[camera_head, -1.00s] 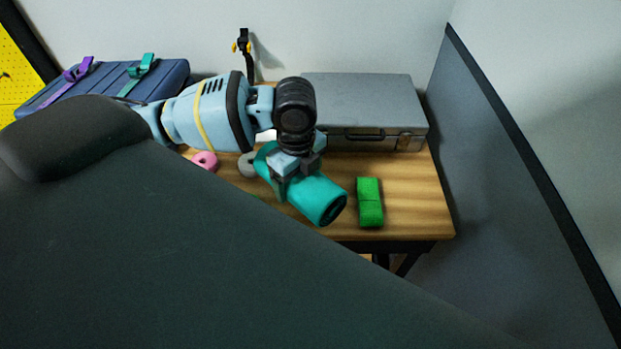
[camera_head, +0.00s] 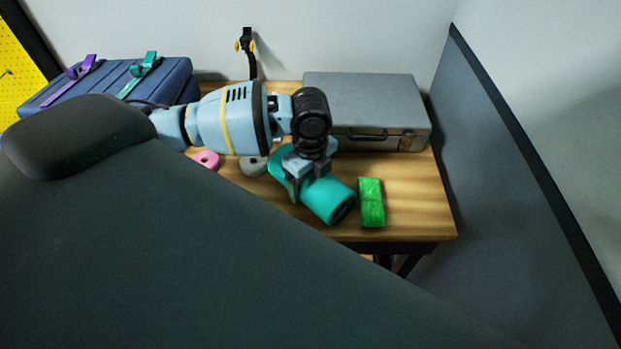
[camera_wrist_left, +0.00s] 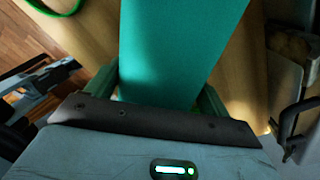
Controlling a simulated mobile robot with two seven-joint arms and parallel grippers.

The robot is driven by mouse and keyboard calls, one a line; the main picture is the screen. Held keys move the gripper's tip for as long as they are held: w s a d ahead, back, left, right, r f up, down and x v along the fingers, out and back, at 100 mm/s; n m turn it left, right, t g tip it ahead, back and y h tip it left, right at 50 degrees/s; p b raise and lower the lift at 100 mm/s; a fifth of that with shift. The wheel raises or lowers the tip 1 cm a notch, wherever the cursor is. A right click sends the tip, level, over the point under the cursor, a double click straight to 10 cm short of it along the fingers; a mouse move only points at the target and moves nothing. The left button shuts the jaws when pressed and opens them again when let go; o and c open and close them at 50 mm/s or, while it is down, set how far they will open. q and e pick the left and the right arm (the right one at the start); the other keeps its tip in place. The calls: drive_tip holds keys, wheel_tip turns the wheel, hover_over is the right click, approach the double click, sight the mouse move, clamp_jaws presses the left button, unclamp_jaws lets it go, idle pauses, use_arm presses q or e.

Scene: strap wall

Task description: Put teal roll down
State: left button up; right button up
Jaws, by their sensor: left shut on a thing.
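The teal roll (camera_head: 328,201) is a thick cylinder with a dark hollow end facing the front right. In the left wrist view the teal roll (camera_wrist_left: 178,50) runs up from between the fingers of my left gripper (camera_wrist_left: 160,95). Whether the roll touches the tabletop cannot be told.
A green strap bundle (camera_head: 371,202) lies just right of the roll. A grey case (camera_head: 370,105) stands behind. A pink roll (camera_head: 206,160) and a grey roll (camera_head: 252,165) lie to the left. A blue case (camera_head: 110,85) is at the far left. Bare wood lies at the table's right.

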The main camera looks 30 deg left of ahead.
use_arm(q)
drive_tip(key=shift+f, duration=0.15)
drive_tip(key=o, duration=1)
wheel_tip(320, 180, up, 12)
drive_tip(key=shift+r+p, duration=0.2)
drive_tip(key=shift+p, duration=0.2)
